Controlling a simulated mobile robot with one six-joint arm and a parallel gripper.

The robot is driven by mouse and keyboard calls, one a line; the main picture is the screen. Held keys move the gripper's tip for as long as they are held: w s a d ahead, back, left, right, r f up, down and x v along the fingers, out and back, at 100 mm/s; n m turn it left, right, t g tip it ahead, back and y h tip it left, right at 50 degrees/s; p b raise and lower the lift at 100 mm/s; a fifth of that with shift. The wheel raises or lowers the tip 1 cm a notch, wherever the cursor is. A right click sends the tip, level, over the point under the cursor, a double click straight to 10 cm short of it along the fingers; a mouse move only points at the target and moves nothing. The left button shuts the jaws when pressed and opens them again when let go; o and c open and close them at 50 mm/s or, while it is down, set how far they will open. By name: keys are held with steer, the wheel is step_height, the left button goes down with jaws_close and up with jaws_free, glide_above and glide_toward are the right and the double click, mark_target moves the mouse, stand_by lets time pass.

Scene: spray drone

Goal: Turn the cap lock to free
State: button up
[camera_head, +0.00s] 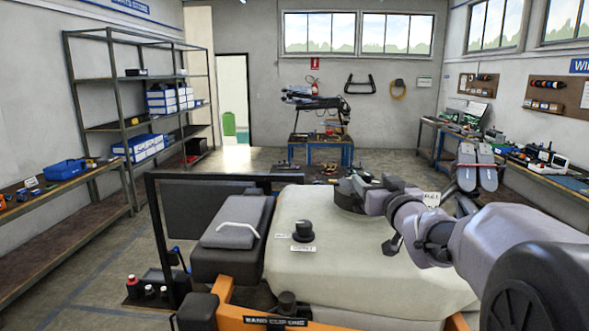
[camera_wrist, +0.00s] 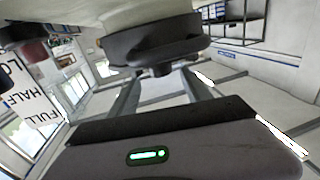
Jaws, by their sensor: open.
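A large black round cap (camera_wrist: 155,38) sits on the off-white tank (camera_wrist: 120,12) and fills the top of the wrist view. A small dark lug stands out from its near side. In the head view the cap (camera_head: 346,197) is at the tank's back right, partly covered by my arm. My gripper (camera_wrist: 164,76) is open, with its two fingers spread toward the lug. Whether they touch it cannot be told. The lock's setting cannot be read. The tank (camera_head: 350,270) also carries a black knob (camera_head: 303,230) with a small white label.
A dark box with a pale handle (camera_head: 238,228) stands left of the tank, inside a black frame (camera_head: 155,220). An orange frame (camera_head: 235,318) runs along the front. A white level card (camera_wrist: 28,95) marked FULL and HALF is close at the left of the wrist view.

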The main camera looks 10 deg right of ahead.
steer(key=w, duration=0.8)
steer(key=shift+w+d+p, duration=0.15)
steer(key=shift+d+p, duration=0.2)
jaws_close()
steer(key=r+n+y+p, duration=0.1)
steer(key=p, duration=0.2)
steer(key=shift+p, duration=0.4)
steer(key=y+p, duration=0.1)
steer(key=n+y+p, duration=0.1)
steer(key=y, duration=0.1)
steer(key=shift+a+n+p, duration=0.25)
steer(key=shift+n+p, duration=0.05)
steer(key=shift+p, duration=0.1)
steer(key=shift+a+f+n+y, duration=0.2)
steer(key=shift+f+n+y, duration=0.1)
steer(key=shift+f+y, duration=0.2)
